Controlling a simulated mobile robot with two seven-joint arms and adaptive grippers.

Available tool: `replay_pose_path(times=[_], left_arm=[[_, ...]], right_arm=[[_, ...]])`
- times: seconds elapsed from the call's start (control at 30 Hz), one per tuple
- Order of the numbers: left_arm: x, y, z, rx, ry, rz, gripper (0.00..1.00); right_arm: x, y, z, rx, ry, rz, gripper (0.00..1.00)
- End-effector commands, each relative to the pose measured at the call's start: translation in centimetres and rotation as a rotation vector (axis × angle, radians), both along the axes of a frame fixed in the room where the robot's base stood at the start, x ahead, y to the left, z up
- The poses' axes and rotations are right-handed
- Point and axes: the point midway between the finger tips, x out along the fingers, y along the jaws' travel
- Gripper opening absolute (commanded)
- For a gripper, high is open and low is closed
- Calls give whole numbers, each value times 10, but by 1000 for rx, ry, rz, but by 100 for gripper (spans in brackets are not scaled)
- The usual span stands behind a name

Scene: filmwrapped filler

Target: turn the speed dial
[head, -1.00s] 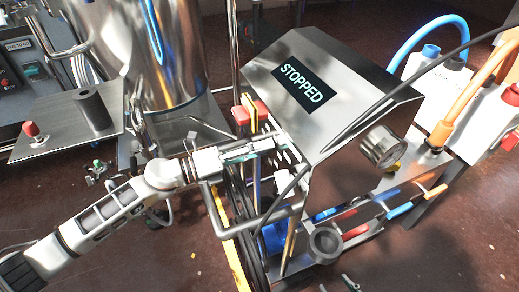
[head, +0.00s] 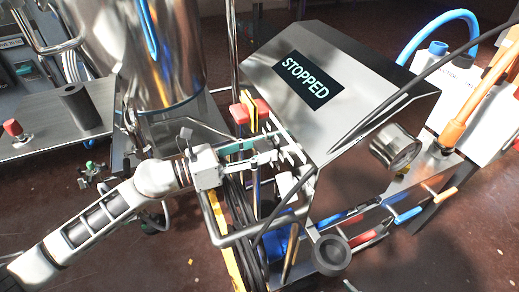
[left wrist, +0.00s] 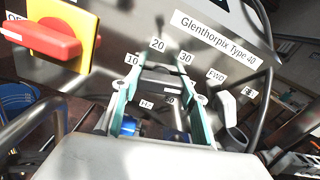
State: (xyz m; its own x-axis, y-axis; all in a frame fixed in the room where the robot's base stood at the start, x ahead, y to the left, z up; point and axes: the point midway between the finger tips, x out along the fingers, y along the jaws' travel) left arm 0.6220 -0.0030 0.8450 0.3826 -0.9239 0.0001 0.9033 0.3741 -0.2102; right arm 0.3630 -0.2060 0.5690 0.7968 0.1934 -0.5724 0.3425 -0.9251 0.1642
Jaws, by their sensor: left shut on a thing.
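In the head view my left gripper (head: 279,149) reaches the machine's left side, where the dial is hidden. The machine's display (head: 308,81) reads STOPPED. My right gripper is not in view.
A bent metal guard bar (head: 232,240) runs below the gripper. A black cable (head: 360,118) crosses the machine.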

Motion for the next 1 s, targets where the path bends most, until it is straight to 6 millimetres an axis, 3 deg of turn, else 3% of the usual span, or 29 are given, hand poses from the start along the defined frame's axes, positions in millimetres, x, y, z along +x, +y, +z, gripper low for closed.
replay_pose_path(times=[0.67, 0.7, 0.73, 1.0], left_arm=[[0, 0, -1, 22, -49, 0, 22], [0, 0, -1, 22, -49, 0, 54], [0, 0, -1, 22, -49, 0, 60], [0, 0, -1, 22, -50, 0, 60]], right_arm=[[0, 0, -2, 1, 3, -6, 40], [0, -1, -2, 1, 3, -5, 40], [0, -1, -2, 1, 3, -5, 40], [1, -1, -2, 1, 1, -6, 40]])
